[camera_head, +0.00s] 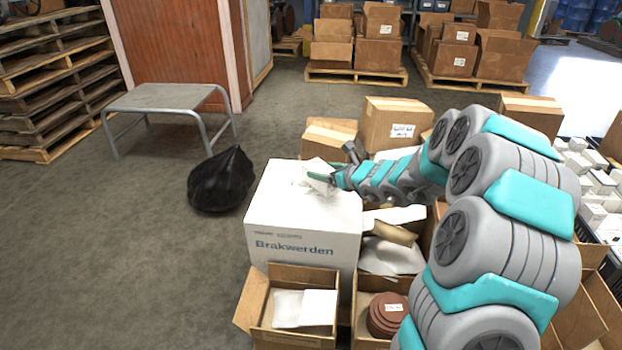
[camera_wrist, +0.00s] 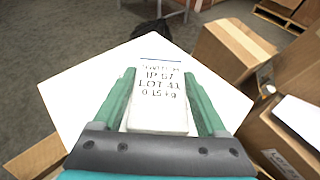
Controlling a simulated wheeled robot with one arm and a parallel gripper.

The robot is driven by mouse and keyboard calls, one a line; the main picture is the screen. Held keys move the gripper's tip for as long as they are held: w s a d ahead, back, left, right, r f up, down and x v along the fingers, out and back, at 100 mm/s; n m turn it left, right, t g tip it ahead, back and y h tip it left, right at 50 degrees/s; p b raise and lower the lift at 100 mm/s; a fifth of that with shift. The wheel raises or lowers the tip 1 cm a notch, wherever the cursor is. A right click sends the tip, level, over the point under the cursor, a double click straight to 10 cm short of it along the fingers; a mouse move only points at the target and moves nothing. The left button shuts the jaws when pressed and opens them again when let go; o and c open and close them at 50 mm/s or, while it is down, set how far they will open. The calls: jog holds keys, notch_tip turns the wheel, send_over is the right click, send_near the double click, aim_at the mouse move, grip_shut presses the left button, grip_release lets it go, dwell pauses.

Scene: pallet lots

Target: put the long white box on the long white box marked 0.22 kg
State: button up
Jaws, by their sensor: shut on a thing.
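My gripper (camera_wrist: 158,72) is shut on a long white box (camera_wrist: 160,108), with a green finger on each side of it. The box's printed face reads IP 57, LOT 41 and 0.15 kg. In the head view my gripper (camera_head: 322,177) and the held white box (camera_head: 318,166) are over the top of a big white carton (camera_head: 303,222) marked Brakwerden. I cannot tell whether the held box touches the carton top. A small white shape shows beside it there, too unclear to name. I can read no 0.22 kg mark in either view.
Open cartons with white packets (camera_head: 304,307) and brown discs (camera_head: 388,314) stand in front. Closed brown cartons (camera_head: 396,124) stand behind. Many small white boxes (camera_head: 590,185) lie at the right.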

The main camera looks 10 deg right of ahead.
aim_at(312, 167)
jog(key=w+a, duration=0.2)
jog(key=a, duration=0.1)
jog(key=shift+w+f, duration=0.15)
jog(key=shift+w, duration=0.05)
jog(key=shift+w+a+f, duration=0.15)
jog(key=shift+f, duration=1.6)
jog(key=shift+f, duration=0.25)
jog(key=o, duration=1.4)
jog(key=shift+r, duration=0.15)
